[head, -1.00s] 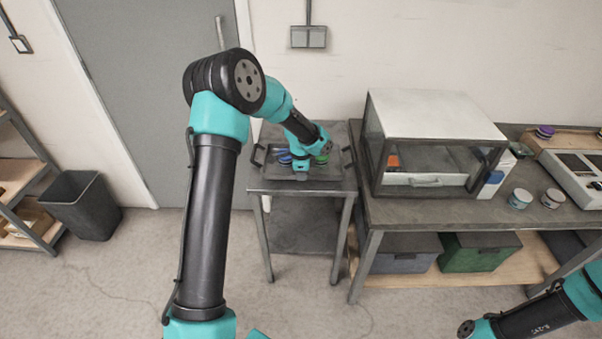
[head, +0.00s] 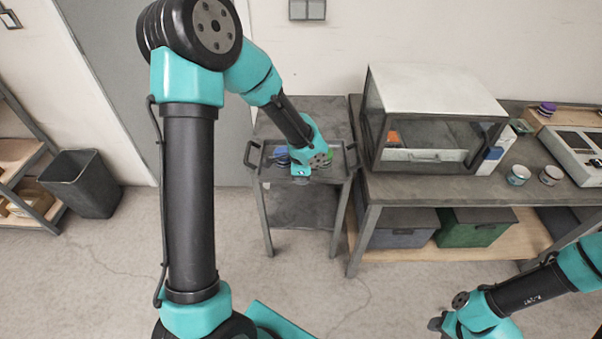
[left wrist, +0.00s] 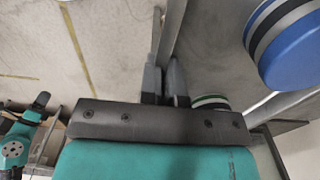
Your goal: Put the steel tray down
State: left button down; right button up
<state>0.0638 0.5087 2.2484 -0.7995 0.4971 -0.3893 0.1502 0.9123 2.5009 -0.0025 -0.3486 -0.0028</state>
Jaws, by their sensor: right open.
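The steel tray (head: 268,172) has dark upright handles at both ends and carries blue and green round tins (head: 282,156). It lies over the front of a small grey table and covers the table's front edge. I cannot tell whether it touches the top. My left gripper (head: 300,178) is at the tray's near edge. In the left wrist view its two fingers (left wrist: 165,80) are close together on the thin tray rim (left wrist: 174,28). A blue tin (left wrist: 298,45) and a green-banded tin (left wrist: 210,102) show beside them. My right gripper (head: 437,322) is open and empty, low at the right.
The small table's top (head: 305,110) is bare behind the tray. A workbench (head: 420,185) with a glass-fronted cabinet (head: 435,90) stands close on the right. A bin (head: 82,185) stands on the floor at the left.

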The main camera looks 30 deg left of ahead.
pick_arm(q)
jog(key=shift+w+r, duration=0.1)
dwell(0.4)
jog(key=shift+a+r, duration=0.15)
jog(key=shift+a, duration=0.1)
jog(key=s+a+r+n, duration=0.1)
jog(key=a+r+n, duration=0.3)
jog(key=a+r, duration=0.5)
jog(key=s+a+r+n, duration=0.2)
jog(key=a+r+n, duration=0.3)
jog(key=r, duration=1.2)
jog(key=a, duration=0.4)
jog(key=shift+s, duration=0.2)
